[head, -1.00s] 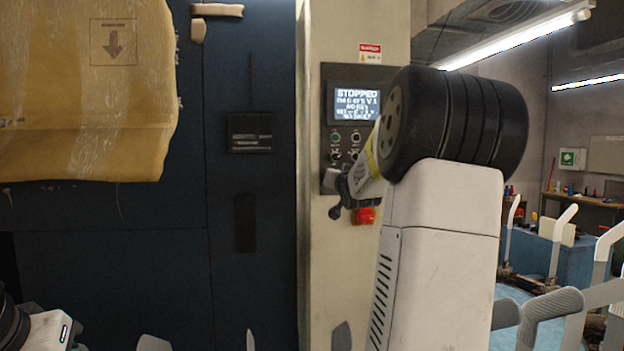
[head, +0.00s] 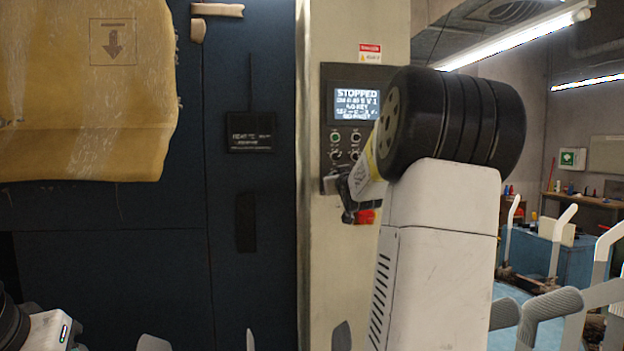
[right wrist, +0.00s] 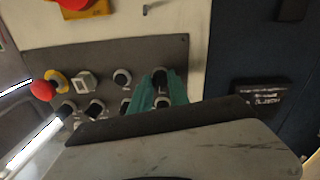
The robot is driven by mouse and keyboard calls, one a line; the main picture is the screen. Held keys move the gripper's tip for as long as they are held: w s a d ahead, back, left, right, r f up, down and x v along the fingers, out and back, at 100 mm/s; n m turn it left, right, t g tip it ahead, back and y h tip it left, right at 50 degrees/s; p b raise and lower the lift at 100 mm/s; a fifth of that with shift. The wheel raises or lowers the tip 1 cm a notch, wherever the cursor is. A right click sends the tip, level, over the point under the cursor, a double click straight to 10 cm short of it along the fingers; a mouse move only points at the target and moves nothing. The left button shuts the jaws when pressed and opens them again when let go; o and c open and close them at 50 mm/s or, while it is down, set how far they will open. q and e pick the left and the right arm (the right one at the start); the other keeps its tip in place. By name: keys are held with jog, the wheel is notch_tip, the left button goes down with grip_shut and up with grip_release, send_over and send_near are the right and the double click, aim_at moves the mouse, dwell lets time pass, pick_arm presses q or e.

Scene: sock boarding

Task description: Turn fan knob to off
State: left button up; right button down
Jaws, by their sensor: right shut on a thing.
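The control panel (head: 328,88) is on the cream column, with a lit screen (head: 356,104) reading "STOPPED" above rows of knobs and buttons. My right gripper (head: 346,200) is at the panel's lower left, partly hidden by my own wrist. In the right wrist view, the teal fingers of my right gripper (right wrist: 158,92) are shut on a small dark knob (right wrist: 160,76) at the panel's edge. Its label and pointer cannot be read, so its setting is unclear. My left gripper is out of view; only part of my left arm shows at lower left.
A red emergency button (right wrist: 42,90) and several other knobs, including one dark knob (right wrist: 122,77), sit close by. A dark blue cabinet wall (head: 250,290) is left of the column. A yellow wrapped bundle (head: 90,150) hangs at upper left.

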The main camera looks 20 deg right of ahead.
jog(key=shift+f+n, duration=0.1)
jog(key=shift+n, duration=3.6)
jog(key=c, duration=1.3)
grip_release()
jog(key=shift+o, duration=0.2)
jog(key=shift+s, duration=0.15)
jog(key=v, duration=0.7)
jog(key=shift+s, duration=0.3)
